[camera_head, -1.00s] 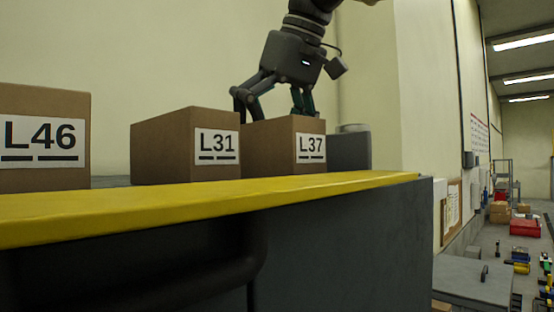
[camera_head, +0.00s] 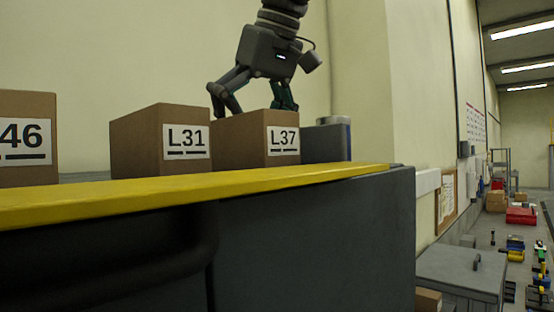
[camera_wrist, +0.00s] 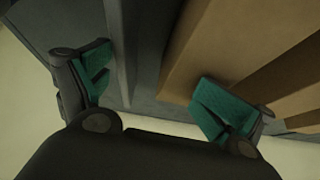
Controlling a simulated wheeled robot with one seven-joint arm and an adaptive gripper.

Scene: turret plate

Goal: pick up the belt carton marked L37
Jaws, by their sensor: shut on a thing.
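The belt carton marked L37 (camera_head: 240,143) is a brown box with a white label, standing upright at the right end of the row behind a yellow edge. My gripper (camera_head: 252,102) is over its top from above, its fingers spread about as wide as the carton and shut on it. The lower fingertips are hidden behind the carton. In the wrist view my gripper (camera_wrist: 158,92) shows teal pads well apart, the right one over brown cardboard; the contact itself is not clear there. No gap shows under the carton.
A carton marked L31 (camera_head: 135,145) stands close on the left, and one marked L46 (camera_head: 25,168) farther left. A dark grey block (camera_head: 325,142) is just right of L37. The yellow edge (camera_head: 150,195) runs along the front. A wall stands behind.

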